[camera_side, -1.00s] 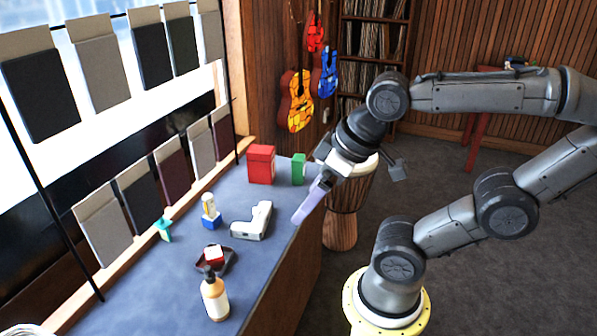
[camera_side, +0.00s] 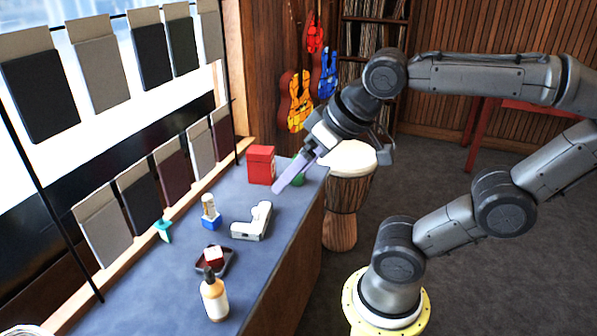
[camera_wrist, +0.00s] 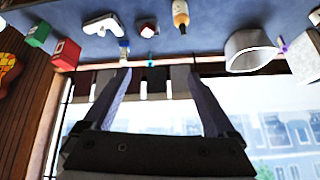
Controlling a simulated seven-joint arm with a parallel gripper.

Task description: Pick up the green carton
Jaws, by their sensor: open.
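The green carton (camera_side: 299,181) stands at the far right end of the counter, next to the red carton (camera_side: 261,165). In the side view my gripper's fingers cross in front of it and hide most of it. In the wrist view the green carton (camera_wrist: 39,34) shows at the upper left, well outside the fingers. My gripper (camera_side: 281,190) is over the counter's far end, its fingers pointing down and left. In the wrist view my gripper (camera_wrist: 153,75) is open, with nothing held between its two fingers. Whether a finger touches the carton cannot be told.
A white cordless-tool-shaped object (camera_side: 252,222), a blue-based bottle (camera_side: 210,212), a teal piece (camera_side: 163,230), a dark tray (camera_side: 230,262) and an amber bottle (camera_side: 214,296) are on the counter (camera_side: 170,285). A drum (camera_side: 344,200) stands beside the counter.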

